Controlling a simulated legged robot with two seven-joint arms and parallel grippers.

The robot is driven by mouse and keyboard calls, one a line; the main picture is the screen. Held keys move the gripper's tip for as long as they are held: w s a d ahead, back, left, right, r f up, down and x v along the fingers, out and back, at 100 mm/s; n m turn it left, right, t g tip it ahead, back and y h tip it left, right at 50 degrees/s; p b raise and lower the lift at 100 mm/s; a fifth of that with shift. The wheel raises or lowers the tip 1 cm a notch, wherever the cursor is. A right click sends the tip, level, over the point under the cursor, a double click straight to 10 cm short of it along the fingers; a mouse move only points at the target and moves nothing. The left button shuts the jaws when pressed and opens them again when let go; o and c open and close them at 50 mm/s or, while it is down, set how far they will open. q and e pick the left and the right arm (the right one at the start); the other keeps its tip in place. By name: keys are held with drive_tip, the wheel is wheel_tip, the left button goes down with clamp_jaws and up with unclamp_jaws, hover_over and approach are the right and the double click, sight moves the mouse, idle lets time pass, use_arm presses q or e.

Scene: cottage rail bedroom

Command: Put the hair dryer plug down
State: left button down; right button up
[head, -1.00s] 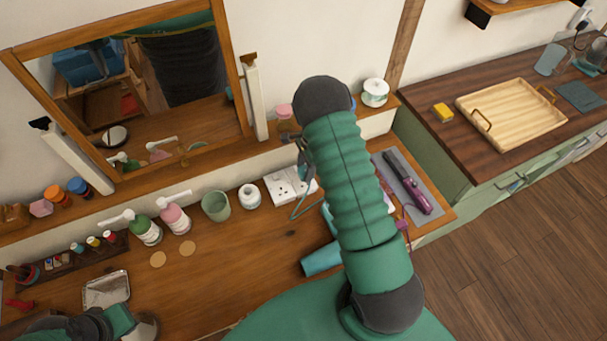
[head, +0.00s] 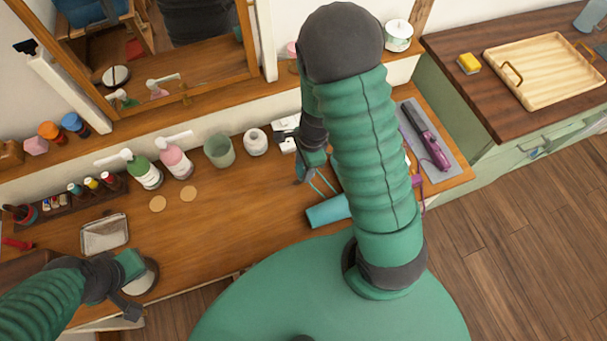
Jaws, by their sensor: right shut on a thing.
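My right gripper (head: 302,178) points down over the dressing table (head: 235,205), just in front of the white socket strip (head: 284,124). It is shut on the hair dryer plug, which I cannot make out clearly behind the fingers. A thin teal cord (head: 322,184) runs from near the fingers toward the teal hair dryer (head: 328,211), which lies on the table partly behind my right arm. The arm also hides part of the strip. My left gripper (head: 128,306) hangs at the table's front left edge; its jaw opening is unclear.
Green and pink pump bottles (head: 143,171), a green cup (head: 219,151) and a white jar (head: 255,142) stand along the back. A purple styling iron (head: 427,140) lies on a grey mat at right. The table's middle is mostly clear.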

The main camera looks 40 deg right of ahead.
wheel_tip(320, 180, down, 3)
drive_tip(key=shift+s+f+b, duration=0.1)
drive_tip(key=shift+b, duration=0.4)
drive_tip(key=shift+a+f, duration=0.1)
drive_tip(key=shift+f, duration=0.1)
drive_tip(key=shift+r, duration=0.1)
drive_tip(key=shift+f+b, duration=0.4)
drive_tip(key=shift+f, duration=0.15)
drive_tip(key=o, duration=1.4)
